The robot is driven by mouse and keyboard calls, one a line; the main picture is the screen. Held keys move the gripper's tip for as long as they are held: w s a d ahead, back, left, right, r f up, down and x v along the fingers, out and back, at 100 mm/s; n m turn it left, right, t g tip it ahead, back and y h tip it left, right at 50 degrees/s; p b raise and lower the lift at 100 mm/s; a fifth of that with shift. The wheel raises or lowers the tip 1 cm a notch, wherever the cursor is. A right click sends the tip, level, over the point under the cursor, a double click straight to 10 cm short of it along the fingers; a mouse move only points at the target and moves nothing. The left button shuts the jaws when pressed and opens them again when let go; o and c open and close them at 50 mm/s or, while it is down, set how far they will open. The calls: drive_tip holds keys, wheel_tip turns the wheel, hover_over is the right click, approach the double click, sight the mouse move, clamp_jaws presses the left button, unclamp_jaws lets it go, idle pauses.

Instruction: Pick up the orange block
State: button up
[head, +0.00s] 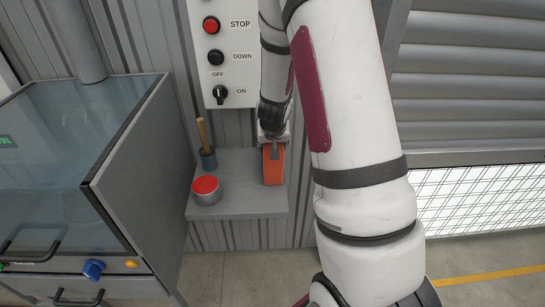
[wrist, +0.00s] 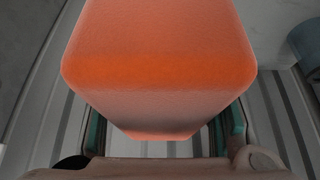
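The orange block (head: 273,168) stands upright on a small grey wall shelf (head: 240,206), at its right part. In the wrist view the block (wrist: 160,65) is very close and fills the upper middle. My gripper (head: 275,150) is pointing down at the top of the block, with one finger in front of its face. In the wrist view its two teal-lined fingers (wrist: 160,130) lie on either side of the block, their tips partly hidden behind it. I cannot tell whether the fingers press on it.
A red-topped tin (head: 205,190) and a blue-grey pot (head: 208,160) with a wooden handle share the shelf, left of the block. A control panel (head: 222,55) hangs above. A glass-topped cabinet (head: 145,150) stands close on the left.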

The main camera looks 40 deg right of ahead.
drive_tip(key=c, duration=0.4)
drive_tip(key=shift+r, duration=0.1)
wheel_tip(320, 180, up, 4)
drive_tip(key=shift+f+p, duration=0.2)
drive_tip(key=shift+p, duration=0.35)
drive_tip(key=s+a+p, duration=0.1)
drive_tip(key=s, duration=0.4)
drive_tip(key=s+a+r+p, duration=0.1)
drive_tip(key=s+a, duration=0.1)
drive_tip(key=s, duration=0.3)
drive_tip(key=s+a+p, duration=0.2)
drive_tip(key=s, duration=0.3)
drive_tip(key=shift+s+r, duration=0.1)
drive_tip(key=shift+r, duration=0.25)
